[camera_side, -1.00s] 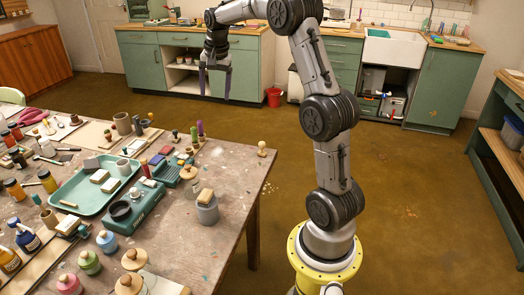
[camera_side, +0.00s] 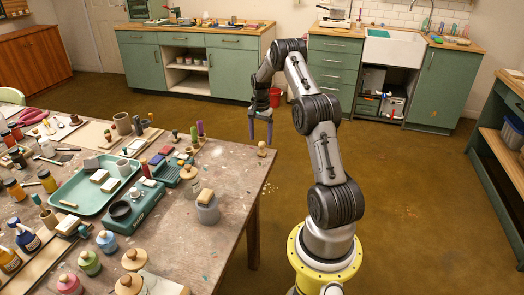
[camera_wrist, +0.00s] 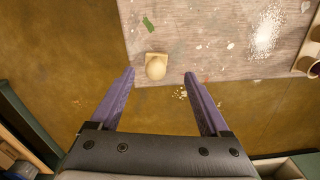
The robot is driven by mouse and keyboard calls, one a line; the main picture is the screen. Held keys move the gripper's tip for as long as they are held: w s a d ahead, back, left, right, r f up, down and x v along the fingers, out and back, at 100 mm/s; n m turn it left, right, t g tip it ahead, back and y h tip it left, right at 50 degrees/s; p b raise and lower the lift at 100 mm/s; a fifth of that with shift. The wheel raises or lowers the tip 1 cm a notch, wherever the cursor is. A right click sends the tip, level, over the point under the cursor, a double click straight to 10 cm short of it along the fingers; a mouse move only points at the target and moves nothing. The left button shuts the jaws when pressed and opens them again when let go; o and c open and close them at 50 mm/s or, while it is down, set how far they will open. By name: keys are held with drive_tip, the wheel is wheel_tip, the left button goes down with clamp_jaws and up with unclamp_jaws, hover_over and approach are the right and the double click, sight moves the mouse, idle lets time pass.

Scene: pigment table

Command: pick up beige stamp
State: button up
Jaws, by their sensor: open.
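The beige stamp (camera_side: 262,149) stands upright near the table's far right corner, with a rounded knob on top. In the wrist view the beige stamp (camera_wrist: 156,67) lies near the table edge, ahead of and between the fingers. My gripper (camera_side: 260,134) is above the stamp in the side view, and its purple fingers hang down. In the wrist view my gripper (camera_wrist: 160,74) has its fingers well apart with nothing between them. It is not clear how high the fingertips are above the stamp.
The work table (camera_side: 228,235) has bare space around the stamp. A grey pot with a beige block (camera_side: 207,203), a green tray (camera_side: 75,190) and several small stamps and jars stand to its left. Open floor lies beyond the edge.

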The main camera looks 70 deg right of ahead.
sight(262, 149)
drive_tip(key=shift+s+a+f, duration=0.1)
drive_tip(key=shift+s+f, duration=0.05)
drive_tip(key=shift+f, duration=1.4)
drive_tip(key=shift+s+f, duration=0.15)
drive_tip(key=shift+f, duration=1.35)
clamp_jaws()
